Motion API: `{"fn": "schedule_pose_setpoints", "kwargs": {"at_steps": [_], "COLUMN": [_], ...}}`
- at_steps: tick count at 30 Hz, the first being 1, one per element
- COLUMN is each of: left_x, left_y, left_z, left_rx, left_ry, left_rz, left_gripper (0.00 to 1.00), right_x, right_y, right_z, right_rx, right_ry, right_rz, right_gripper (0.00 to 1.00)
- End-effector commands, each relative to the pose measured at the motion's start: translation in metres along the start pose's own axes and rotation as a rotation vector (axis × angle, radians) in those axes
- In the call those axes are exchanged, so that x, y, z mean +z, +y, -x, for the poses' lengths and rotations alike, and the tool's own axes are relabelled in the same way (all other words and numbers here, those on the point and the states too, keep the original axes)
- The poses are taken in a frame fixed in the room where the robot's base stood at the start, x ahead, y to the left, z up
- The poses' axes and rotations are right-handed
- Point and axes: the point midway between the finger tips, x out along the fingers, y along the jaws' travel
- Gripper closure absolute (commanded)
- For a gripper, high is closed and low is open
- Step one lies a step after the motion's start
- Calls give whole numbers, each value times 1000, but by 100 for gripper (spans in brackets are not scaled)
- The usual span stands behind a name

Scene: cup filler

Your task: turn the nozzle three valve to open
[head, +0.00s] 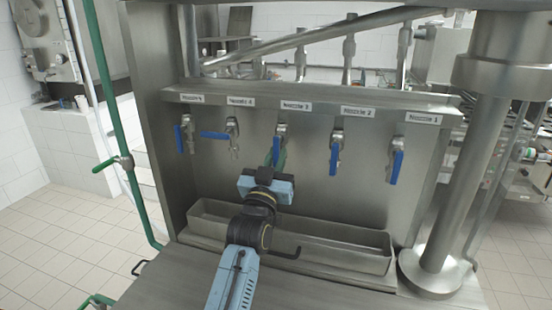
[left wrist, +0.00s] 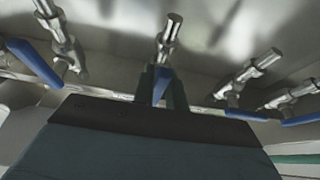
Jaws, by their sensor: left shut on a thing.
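The nozzle three valve (head: 281,129) is the middle one on the steel panel, under the label "Nozzle 3" (head: 296,106). Its blue handle (head: 276,151) points down. My left gripper (head: 279,158) reaches up to it from below and is shut on the handle. In the left wrist view the blue handle (left wrist: 160,85) lies between the two dark green fingers of my left gripper (left wrist: 162,88), below the metal nozzle body (left wrist: 167,40). The gripper partly hides the handle. My right gripper is not in view.
The nozzle 4 handle (head: 214,135) points left; the nozzle 2 handle (head: 335,160), nozzle 1 handle (head: 396,167) and leftmost handle (head: 179,140) hang down. A steel trough (head: 345,253) lies below. A thick column (head: 455,190) stands at right, a green pipe (head: 112,120) at left.

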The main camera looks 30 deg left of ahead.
Motion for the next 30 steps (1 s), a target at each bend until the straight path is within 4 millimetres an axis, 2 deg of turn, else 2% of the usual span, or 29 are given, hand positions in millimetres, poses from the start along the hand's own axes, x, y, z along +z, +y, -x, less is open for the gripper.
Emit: {"fn": "schedule_pose_setpoints", "kwargs": {"at_steps": [1, 6, 17, 20, 30], "left_x": [0, 0, 1, 2, 3], "left_y": [0, 0, 0, 0, 0], "left_z": [0, 0, 6, 19, 93], "left_rx": [1, 1, 1, 1, 0], "left_ry": [0, 0, 0, -1, -4], "left_rz": [4, 3, 1, 1, 2], "left_gripper": [85, 65, 65, 65, 65], "right_x": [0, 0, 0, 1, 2], "right_y": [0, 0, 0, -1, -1], "right_z": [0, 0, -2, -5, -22], "right_rx": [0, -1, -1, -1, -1], "right_ry": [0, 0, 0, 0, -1], "right_rz": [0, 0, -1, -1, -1], "right_gripper": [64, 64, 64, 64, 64]}}
